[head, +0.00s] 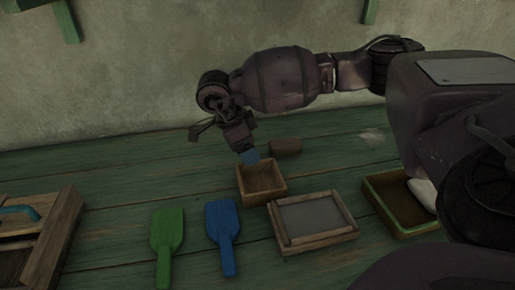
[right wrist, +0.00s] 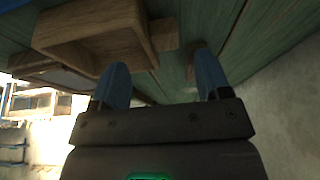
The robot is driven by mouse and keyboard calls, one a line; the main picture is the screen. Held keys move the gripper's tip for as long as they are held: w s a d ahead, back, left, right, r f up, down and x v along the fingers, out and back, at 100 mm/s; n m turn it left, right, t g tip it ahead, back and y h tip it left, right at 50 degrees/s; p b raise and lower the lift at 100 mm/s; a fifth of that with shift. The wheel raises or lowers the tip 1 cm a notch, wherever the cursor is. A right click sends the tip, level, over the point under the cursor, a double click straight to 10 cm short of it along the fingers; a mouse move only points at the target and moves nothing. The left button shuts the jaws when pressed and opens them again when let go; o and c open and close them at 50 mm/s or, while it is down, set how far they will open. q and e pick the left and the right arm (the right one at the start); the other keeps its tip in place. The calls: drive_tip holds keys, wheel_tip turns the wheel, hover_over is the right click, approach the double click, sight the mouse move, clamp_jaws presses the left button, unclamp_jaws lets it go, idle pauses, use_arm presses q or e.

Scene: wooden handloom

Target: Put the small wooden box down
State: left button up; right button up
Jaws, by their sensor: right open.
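The small wooden box (head: 262,198) is open-topped and sits upright on the green plank table, near the middle of the head view. My right gripper (head: 249,157) is above its back left rim, blue fingertips pointing down; the head view does not show whether they touch it. In the right wrist view the box (right wrist: 95,50) lies at the upper left, outside the open blue fingers of the right gripper (right wrist: 160,62). Nothing shows held between them. My left gripper is not in view.
A small wooden block (head: 286,146) lies behind the box. A framed grey screen (head: 312,216), a blue paddle (head: 222,232) and a green paddle (head: 165,240) lie in front. A green-rimmed tray (head: 385,207) stands right, a wooden crate (head: 62,240) left. The back left table is clear.

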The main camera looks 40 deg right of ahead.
sight(259, 177)
drive_tip(key=x, duration=0.4)
drive_tip(key=shift+w+b, duration=0.1)
drive_tip(key=shift+b, duration=0.3)
drive_tip(key=shift+r, duration=0.15)
drive_tip(key=c, duration=1.3)
